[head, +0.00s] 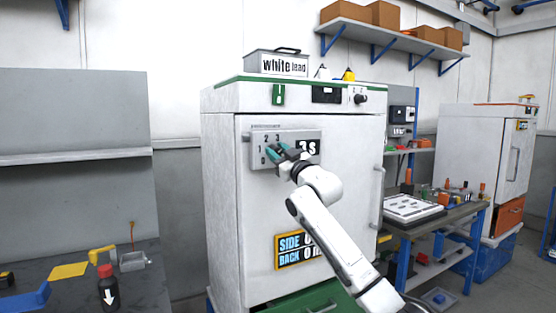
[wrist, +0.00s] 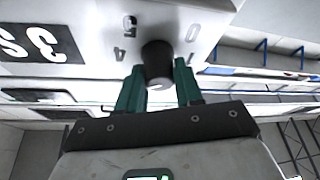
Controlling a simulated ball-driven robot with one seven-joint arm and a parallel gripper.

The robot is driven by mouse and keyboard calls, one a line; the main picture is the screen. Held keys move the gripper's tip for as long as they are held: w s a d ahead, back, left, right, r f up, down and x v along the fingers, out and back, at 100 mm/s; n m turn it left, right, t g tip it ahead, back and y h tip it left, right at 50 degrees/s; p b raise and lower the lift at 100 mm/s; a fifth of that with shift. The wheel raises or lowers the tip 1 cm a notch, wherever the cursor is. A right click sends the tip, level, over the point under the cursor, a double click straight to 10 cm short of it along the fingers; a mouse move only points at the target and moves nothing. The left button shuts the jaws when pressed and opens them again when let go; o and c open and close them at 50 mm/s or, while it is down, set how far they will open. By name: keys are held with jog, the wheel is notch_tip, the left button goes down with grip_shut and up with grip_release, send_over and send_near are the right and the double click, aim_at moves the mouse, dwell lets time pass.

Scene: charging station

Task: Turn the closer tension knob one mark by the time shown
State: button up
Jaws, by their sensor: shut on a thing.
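The tension knob (wrist: 157,60) is a dark round knob on a light grey dial plate (head: 259,136), fixed to the front of a white cabinet. My gripper (head: 277,152) is at the plate and hides the knob there. In the wrist view my gripper (wrist: 158,74) has its teal fingers on either side of the knob, shut on it. The knob's pointer cannot be made out.
The white cabinet (head: 225,200) has a handle at its right edge and a blue-yellow "SIDE / BACK" sign (head: 289,250), partly behind my arm. A workbench (head: 450,222) stands right, a dark bench (head: 135,285) left. An open green drawer (head: 300,302) sits below.

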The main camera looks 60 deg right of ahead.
jog(key=n+y, duration=0.1)
jog(key=n, duration=0.1)
jog(key=n+y+b, duration=0.1)
jog(key=n, duration=0.1)
jog(key=shift+r+n, duration=0.2)
jog(key=shift+n, duration=0.2)
jog(key=shift+a+n+y, duration=0.15)
jog(key=shift+n+y, duration=0.65)
jog(key=shift+n, duration=0.7)
jog(key=o, duration=0.8)
jog(key=shift+w+a, duration=0.1)
jog(key=shift+o, duration=1.1)
jog(key=shift+f, duration=0.1)
jog(key=shift+f, duration=0.1)
jog(key=shift+s+f, duration=0.1)
jog(key=shift+s, duration=0.25)
jog(key=b+v, duration=0.1)
jog(key=v, duration=0.9)
jog(key=shift+b, duration=0.4)
